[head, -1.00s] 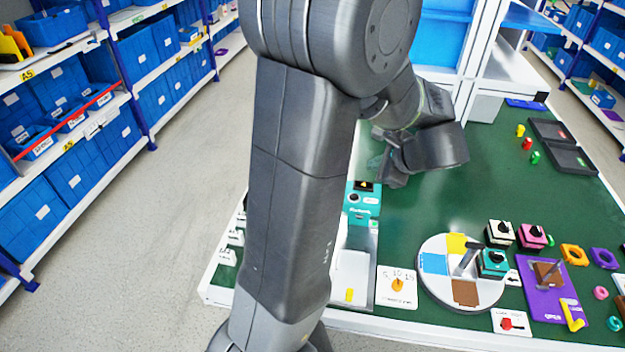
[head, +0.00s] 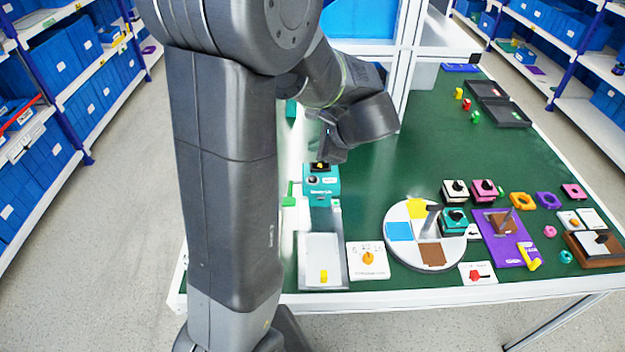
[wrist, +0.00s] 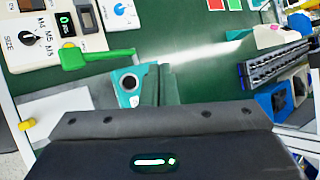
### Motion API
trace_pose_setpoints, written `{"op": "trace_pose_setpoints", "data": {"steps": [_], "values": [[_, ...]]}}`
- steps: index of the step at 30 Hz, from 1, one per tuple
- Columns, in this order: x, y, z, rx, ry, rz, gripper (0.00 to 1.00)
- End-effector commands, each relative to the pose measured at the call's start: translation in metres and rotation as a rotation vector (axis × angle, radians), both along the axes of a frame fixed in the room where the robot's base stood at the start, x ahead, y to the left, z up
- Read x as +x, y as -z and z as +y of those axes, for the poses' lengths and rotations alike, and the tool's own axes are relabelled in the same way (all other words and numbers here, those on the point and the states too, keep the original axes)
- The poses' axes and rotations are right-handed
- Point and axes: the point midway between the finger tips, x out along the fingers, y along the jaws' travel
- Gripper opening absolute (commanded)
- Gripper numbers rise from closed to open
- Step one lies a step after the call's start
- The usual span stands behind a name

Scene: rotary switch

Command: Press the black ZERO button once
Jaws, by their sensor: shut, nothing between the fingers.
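A teal device (head: 321,188) stands on the green table, with a small dark display (head: 320,166) on its top part. On its face is a round black button in a pale ring (head: 313,180); its lettering is too small to read. In the wrist view the same black button (wrist: 129,82) shows on the teal face, just left of my fingers. My gripper (head: 334,156) hangs just above and behind the device in the head view. In the wrist view its fingers (wrist: 160,84) are together and empty, close beside the button; contact cannot be told. The fingers partly hide the device.
A metal tray (head: 321,262) with a yellow piece and a white orange-knob dial (head: 368,260) lie in front. A green lever (wrist: 95,57) and a size-selector box (wrist: 33,42) show in the wrist view. A coloured disc (head: 398,252) stands to the right.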

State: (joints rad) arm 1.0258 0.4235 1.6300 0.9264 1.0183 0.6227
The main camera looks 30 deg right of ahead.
Motion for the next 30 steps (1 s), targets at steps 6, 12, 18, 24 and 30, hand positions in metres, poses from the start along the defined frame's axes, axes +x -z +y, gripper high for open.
{"op": "trace_pose_setpoints", "data": {"steps": [6,12,18,24,30], "values": [[0.000,0.034,0.000,0.002,0.001,0.001,0.00],[0.000,0.062,0.000,0.000,0.001,0.002,0.00],[0.000,0.077,0.000,0.000,0.001,0.001,0.00],[0.000,0.077,0.000,0.001,0.001,0.000,0.00],[0.000,0.077,0.000,0.001,0.001,0.000,0.00]]}}
